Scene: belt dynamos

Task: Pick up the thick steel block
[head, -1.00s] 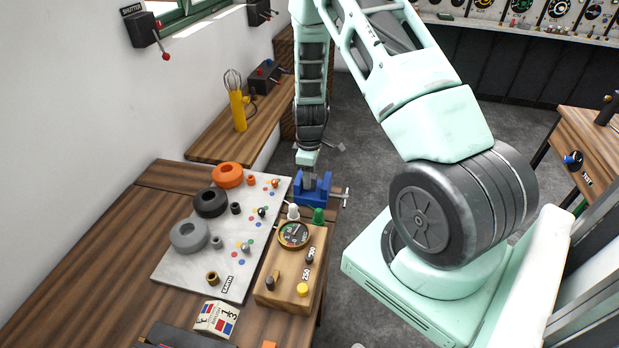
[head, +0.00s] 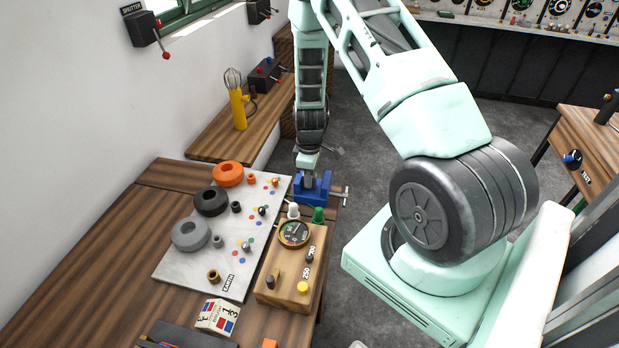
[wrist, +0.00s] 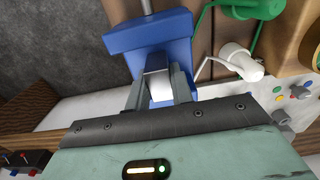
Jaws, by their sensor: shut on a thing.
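The steel block (wrist: 160,90) shows in the wrist view as a pale, shiny piece between my two fingers, beside the blue vise (wrist: 125,40). My gripper (wrist: 158,80) is shut on the block, with one grey finger on either side of it. In the head view my gripper (head: 308,180) points down at the blue vise (head: 318,188), which sits at the bench edge. The block is hidden there behind the fingers. I cannot tell whether it still touches the vise jaws.
A wooden meter box (head: 290,268) with white and green terminals stands just in front of the vise. A pale board (head: 195,265) with orange, black and grey rings lies left of it.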

